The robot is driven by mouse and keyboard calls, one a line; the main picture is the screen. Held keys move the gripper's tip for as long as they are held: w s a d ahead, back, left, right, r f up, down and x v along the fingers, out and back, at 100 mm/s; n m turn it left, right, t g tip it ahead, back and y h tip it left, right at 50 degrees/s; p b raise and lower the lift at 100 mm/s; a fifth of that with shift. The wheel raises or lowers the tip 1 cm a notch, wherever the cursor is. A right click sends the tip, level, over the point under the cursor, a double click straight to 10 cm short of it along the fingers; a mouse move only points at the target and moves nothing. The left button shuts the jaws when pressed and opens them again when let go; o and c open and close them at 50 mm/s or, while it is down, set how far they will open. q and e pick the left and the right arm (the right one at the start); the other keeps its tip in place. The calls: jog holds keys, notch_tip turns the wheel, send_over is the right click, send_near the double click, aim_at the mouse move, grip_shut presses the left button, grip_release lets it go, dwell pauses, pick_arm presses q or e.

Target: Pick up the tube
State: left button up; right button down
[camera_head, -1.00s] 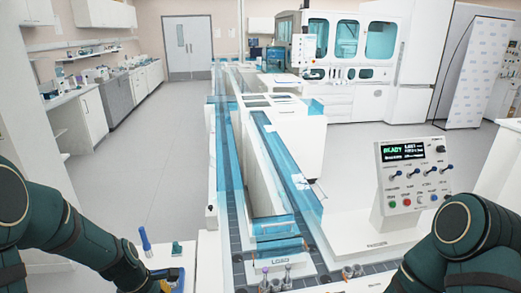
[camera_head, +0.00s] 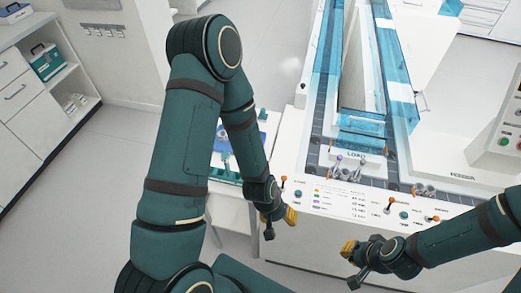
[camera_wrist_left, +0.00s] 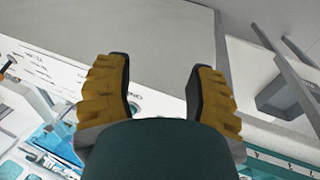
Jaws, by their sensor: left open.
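Small tubes (camera_head: 338,166) stand in holders by the LOAD label at the near end of the track (camera_head: 322,110); one has a purplish top. Which tube is meant cannot be told. My left gripper (camera_head: 280,222) is off the near left corner of the track's white deck, left of and nearer than these tubes. In the left wrist view its two yellow-padded fingers (camera_wrist_left: 160,85) are apart with nothing between them. My right gripper (camera_head: 350,262) is in front of the deck's near edge; its finger gap is not clear and no tube shows in it.
A side table (camera_head: 228,200) with a blue tray is partly hidden behind my left arm. A control panel (camera_head: 508,125) stands at the right. Small orange-tipped levers (camera_head: 390,204) rise from the deck's front. Open floor (camera_head: 120,150) lies at the left.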

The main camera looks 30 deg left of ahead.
pick_arm(q)
jog(key=w+a+r+n+g+y+p, duration=0.1)
jog(key=w+a+r+n+p, duration=0.1)
jog(key=w+a+r+n, duration=0.25)
jog(key=w+a+r+n+y+p, duration=0.1)
jog(key=a+r+n, duration=0.3)
jog(key=a+r, duration=0.3)
jog(key=w+a+r+n+g+y+p, duration=0.1)
jog(key=w+a+r+n+p, duration=0.2)
jog(key=r, duration=0.4)
jog(key=shift+n, duration=0.65)
jog(key=f+b, duration=0.1)
jog(key=f, duration=0.1)
jog(key=f+b, duration=0.1)
jog(key=f, duration=0.2)
jog(key=f+b, duration=0.1)
jog(key=f, duration=0.2)
jog(key=shift+a, duration=0.4)
jog(key=shift+s+d+f+b, duration=0.1)
jog(key=shift+f+b, duration=0.2)
jog(key=shift+f, duration=1.15)
jog(key=shift+s+f+b, duration=0.1)
jog(key=shift+f+b, duration=0.15)
jog(key=shift+f, duration=1.15)
jog(key=shift+o, duration=0.2)
grip_shut()
